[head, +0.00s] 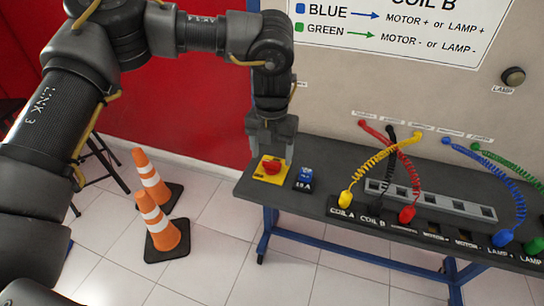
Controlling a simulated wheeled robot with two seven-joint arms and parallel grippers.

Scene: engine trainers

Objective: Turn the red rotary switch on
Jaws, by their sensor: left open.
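The red rotary switch (271,166) is a small red knob on a yellow base, at the left end of the dark bench top in the head view. My left gripper (271,154) points down right over it, its fingers open and spread to either side of the knob. I cannot tell whether the fingers touch the knob. The fingers hide part of the switch's upper side. My right gripper is not in view.
A blue block (305,176) labelled 15 A sits just right of the switch. Coiled yellow and red cables (345,198) plug in farther right. Orange cones (160,226) stand on the floor at left. A panel (395,95) rises behind the bench.

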